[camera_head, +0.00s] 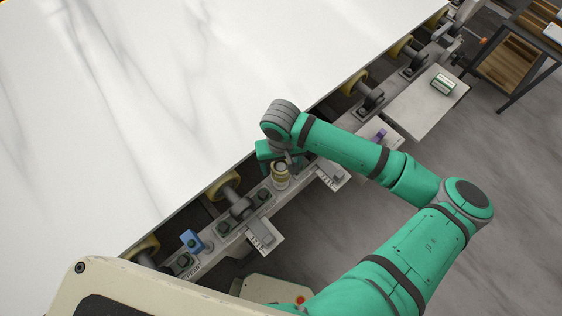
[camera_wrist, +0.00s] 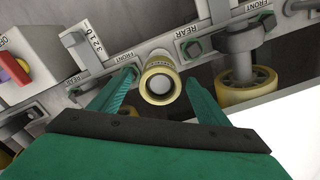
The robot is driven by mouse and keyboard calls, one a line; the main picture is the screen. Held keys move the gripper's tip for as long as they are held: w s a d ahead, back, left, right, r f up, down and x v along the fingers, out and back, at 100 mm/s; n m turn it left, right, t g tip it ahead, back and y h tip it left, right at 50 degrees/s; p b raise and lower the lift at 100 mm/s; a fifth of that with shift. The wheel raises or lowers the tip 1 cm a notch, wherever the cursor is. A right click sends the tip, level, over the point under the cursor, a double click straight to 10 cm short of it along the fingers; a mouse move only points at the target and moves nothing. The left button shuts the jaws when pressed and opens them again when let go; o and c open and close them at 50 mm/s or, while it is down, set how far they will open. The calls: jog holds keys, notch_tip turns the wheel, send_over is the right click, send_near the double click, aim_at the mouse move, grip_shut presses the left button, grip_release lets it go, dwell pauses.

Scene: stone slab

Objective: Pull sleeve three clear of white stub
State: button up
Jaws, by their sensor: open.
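A yellowish sleeve (camera_wrist: 158,84) with dark lettering on its rim shows in the wrist view, seen nearly end-on. A pale round end, seemingly the white stub (camera_wrist: 162,84), shows inside its opening. In the head view the sleeve (camera_head: 280,178) stands at the machine rail, just below my gripper's wrist. My gripper (camera_wrist: 161,82) is open, with one green finger on each side of the sleeve. In the head view the fingertips are mostly hidden.
A white stone slab (camera_head: 120,95) fills the upper left. The rail (camera_wrist: 130,45) carries FRONT and REAR labels and green bolts. Yellow rollers (camera_head: 225,184) sit along it. A blue part (camera_head: 191,240) stands lower left.

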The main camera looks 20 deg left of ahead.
jog(key=c, duration=1.2)
jog(key=shift+r, duration=3.55)
jog(key=shift+r, duration=0.15)
jog(key=shift+r, duration=2.9)
jog(key=shift+w, duration=0.1)
